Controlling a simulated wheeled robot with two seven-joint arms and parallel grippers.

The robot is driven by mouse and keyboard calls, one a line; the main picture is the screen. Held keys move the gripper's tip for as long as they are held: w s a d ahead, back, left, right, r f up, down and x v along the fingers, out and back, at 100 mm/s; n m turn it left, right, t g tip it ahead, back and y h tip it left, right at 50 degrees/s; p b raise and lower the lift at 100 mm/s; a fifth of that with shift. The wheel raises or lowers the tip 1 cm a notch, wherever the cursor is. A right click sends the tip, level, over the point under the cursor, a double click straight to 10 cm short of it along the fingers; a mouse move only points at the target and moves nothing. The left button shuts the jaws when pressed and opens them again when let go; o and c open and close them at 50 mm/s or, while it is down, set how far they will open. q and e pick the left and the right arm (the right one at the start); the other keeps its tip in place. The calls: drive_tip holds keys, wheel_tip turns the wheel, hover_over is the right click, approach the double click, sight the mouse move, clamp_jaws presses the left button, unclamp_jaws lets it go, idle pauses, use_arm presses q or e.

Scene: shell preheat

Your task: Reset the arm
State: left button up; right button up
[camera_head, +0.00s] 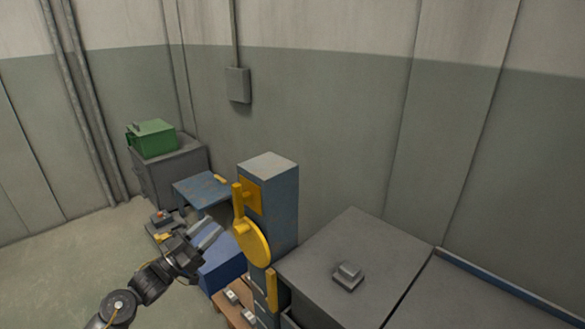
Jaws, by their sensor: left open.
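My left arm comes in from the lower left, and its left gripper (207,237) is raised near the middle of the head view. Its jaws are open, with nothing seen between them. The gripper is just left of a yellow round part (251,243) on a blue-grey post (272,190); the picture shows a small gap between them. My right gripper is not in view.
A grey cabinet (345,250) with a small grey block (348,275) stands at the right. A green box (152,138) sits on a dark cabinet (170,172) at the back left. A blue table (203,190) stands near it. The left floor (50,265) is clear.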

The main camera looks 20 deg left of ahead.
use_arm(q)
drive_tip(key=w+a+f+n+g+y, duration=0.15)
drive_tip(key=a+f+y, duration=0.3)
drive_tip(key=f, duration=0.55)
drive_tip(key=w+a+f+n+g+y, duration=0.1)
drive_tip(key=a+f+n+y, duration=0.15)
drive_tip(key=f+y, duration=0.45)
drive_tip(key=s+f+g, duration=0.3)
drive_tip(key=s+f, duration=0.3)
drive_tip(key=f, duration=0.7)
drive_tip(key=s+f+g, duration=0.3)
drive_tip(key=s+f, duration=0.3)
drive_tip(key=f, duration=0.7)
drive_tip(key=s+d+f+g+y, duration=0.1)
drive_tip(key=s+d+f+g, duration=0.2)
drive_tip(key=s+f, duration=0.65)
drive_tip(key=s+d+f+g, duration=0.3)
drive_tip(key=s+f, duration=0.3)
drive_tip(key=s, duration=0.6)
drive_tip(key=s+d+f+g, duration=0.1)
drive_tip(key=s+d, duration=0.2)
drive_tip(key=s, duration=0.3)
drive_tip(key=s+d+f+g, duration=0.1)
drive_tip(key=s+d+f, duration=0.1)
drive_tip(key=s, duration=0.5)
drive_tip(key=s+d+f+g+p, duration=0.1)
drive_tip(key=s+d, duration=0.3)
drive_tip(key=s, duration=0.2)
drive_tip(key=shift+s+f+h, duration=0.15)
drive_tip(key=shift+h, duration=0.2)
